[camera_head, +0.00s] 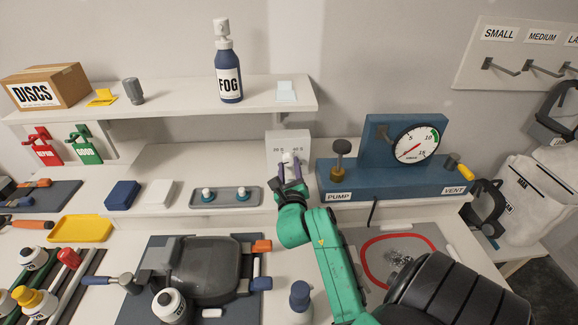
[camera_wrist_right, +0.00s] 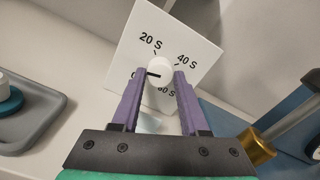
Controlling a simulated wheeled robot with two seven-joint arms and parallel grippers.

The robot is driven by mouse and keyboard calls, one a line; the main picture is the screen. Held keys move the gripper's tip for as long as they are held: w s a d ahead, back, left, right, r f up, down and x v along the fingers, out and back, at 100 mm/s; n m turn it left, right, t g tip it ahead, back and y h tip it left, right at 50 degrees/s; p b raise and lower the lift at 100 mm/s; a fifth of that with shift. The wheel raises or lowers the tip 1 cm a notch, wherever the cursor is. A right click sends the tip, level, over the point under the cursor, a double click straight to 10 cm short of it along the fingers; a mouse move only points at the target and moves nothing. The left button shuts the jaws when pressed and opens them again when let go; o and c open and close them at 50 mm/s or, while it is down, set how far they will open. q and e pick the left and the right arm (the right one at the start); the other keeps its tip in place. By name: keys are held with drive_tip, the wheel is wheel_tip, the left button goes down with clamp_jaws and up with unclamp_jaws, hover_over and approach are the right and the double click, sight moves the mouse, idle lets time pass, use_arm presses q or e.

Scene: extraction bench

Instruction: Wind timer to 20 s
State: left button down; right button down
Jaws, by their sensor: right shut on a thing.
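The timer (camera_head: 288,141) is a white box on the bench at the back, below the shelf's right end. In the right wrist view its white face (camera_wrist_right: 178,28) carries 20 S, 40 S and 60 S marks, with a partly hidden 0 at the left. Its round white knob (camera_wrist_right: 160,69) has a black pointer line directed left, towards the 0. My right gripper (camera_head: 291,170) reaches the timer from the front, its purple fingers (camera_wrist_right: 159,76) on either side of the knob and shut on it. My left gripper is not in view.
The blue pump stand (camera_head: 345,180) with its gauge (camera_head: 416,145) is close to the right of the timer. A grey tray (camera_head: 243,203) with two small knobbed pieces lies to the left. The shelf (camera_head: 180,108) with a FOG bottle (camera_head: 229,85) is above left.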

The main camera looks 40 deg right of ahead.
drive_tip(key=m, duration=0.4)
drive_tip(key=m+p, duration=0.1)
drive_tip(key=m, duration=0.1)
drive_tip(key=shift+r+m, duration=0.3)
drive_tip(key=shift+r, duration=0.05)
drive_tip(key=m, duration=0.6)
drive_tip(key=shift+c, duration=2.1)
unclamp_jaws()
drive_tip(key=shift+w+f, duration=0.1)
drive_tip(key=shift+w+d+f, duration=0.1)
drive_tip(key=shift+w+f, duration=0.05)
drive_tip(key=shift+f, duration=0.05)
drive_tip(key=shift+f, duration=0.1)
